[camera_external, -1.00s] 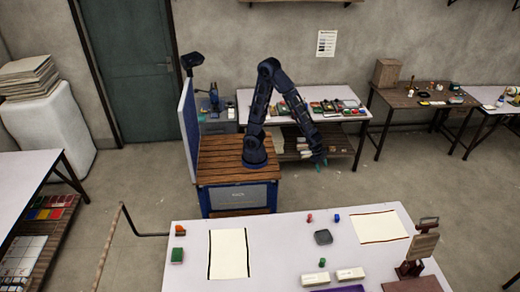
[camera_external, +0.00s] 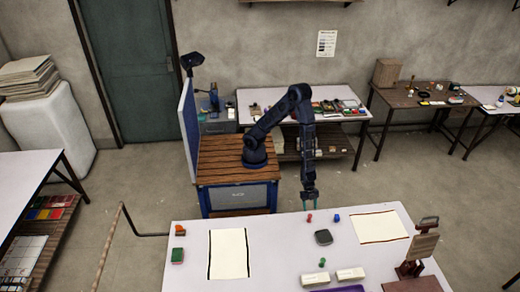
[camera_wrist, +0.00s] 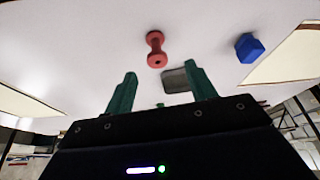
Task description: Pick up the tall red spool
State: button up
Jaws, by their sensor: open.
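The red spool (camera_external: 309,218) stands on the white table near its far edge. In the wrist view the red spool (camera_wrist: 156,50) shows its waisted shape, just beyond and between the two green fingers. My gripper (camera_external: 309,205) hangs pointing down at the far edge of the table, just behind the spool. In the wrist view my gripper (camera_wrist: 160,85) has its fingers apart with nothing between them. The spool is apart from the fingers.
A blue object (camera_wrist: 249,47) sits close to the right of the spool. A dark grey square dish (camera_external: 323,237) lies in front of it. A green spool (camera_external: 322,262), white blocks (camera_external: 350,274) and cloths (camera_external: 229,254) lie on the table.

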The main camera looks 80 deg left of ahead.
aim_at(310, 215)
jog(key=shift+x, duration=2)
jog(key=x, duration=0.4)
jog(key=shift+s+d, duration=0.1)
jog(key=shift+s, duration=0.2)
jog(key=shift+w+d+f, duration=0.1)
jog(key=shift+d+f, duration=0.1)
jog(key=shift+f, duration=0.35)
jog(key=c, duration=1.1)
jog(key=shift+o, duration=0.2)
jog(key=shift+r, duration=0.1)
